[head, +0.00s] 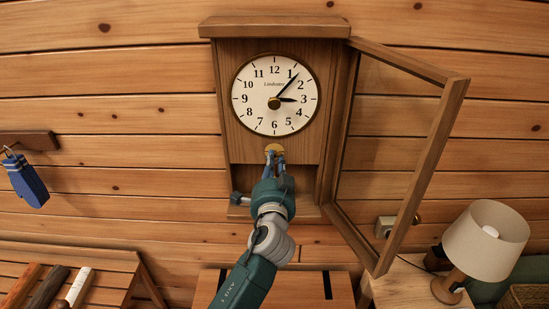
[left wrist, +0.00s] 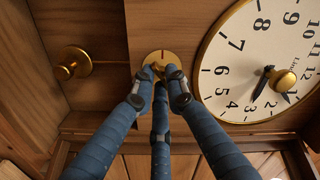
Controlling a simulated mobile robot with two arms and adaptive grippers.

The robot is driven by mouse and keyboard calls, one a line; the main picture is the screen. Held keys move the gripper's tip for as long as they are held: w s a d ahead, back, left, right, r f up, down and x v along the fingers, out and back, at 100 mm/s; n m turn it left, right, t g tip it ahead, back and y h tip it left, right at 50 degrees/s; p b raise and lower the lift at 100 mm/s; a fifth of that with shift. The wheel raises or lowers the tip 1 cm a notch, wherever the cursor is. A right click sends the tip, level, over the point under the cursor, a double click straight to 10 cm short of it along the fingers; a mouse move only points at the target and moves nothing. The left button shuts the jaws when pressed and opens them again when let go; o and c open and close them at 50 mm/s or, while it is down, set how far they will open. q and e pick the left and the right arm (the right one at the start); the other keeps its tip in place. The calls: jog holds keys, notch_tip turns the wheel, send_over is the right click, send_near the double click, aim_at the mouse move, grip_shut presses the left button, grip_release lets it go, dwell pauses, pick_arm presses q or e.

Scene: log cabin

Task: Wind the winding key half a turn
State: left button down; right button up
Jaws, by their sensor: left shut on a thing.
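The wooden wall clock (head: 228,100) has a white dial (head: 262,105) with a brass rim and dark hands. Its glass door (head: 455,100) stands open to the right. Below the dial is a round brass plate (head: 272,148), also in the left wrist view (left wrist: 163,54) with a red mark. My left gripper (head: 274,158) reaches up from below to this plate. In the left wrist view its blue fingers close around the small brass winding key (left wrist: 158,70) in front of the plate. The fingertips hide most of the key, so its angle is hard to tell. My right gripper is not in view.
A brass knob-like part (left wrist: 75,62) sits in the recess below the plate. A lamp (head: 484,240) stands on a small table at lower right. A blue object (head: 27,182) hangs from a wall peg at left. The open door's frame borders the space right of my arm.

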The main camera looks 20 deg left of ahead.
pick_arm(q)
jog(key=m, duration=0.1)
jog(key=m+p, duration=0.1)
jog(key=m, duration=0.1)
jog(key=m+p, duration=0.1)
jog(key=m, duration=0.1)
jog(key=shift+f, duration=0.25)
jog(key=shift+s+f, duration=0.1)
dwell(0.4)
jog(key=c, duration=1.8)
grip_release()
jog(key=shift+r, duration=0.2)
jog(key=v, duration=1.2)
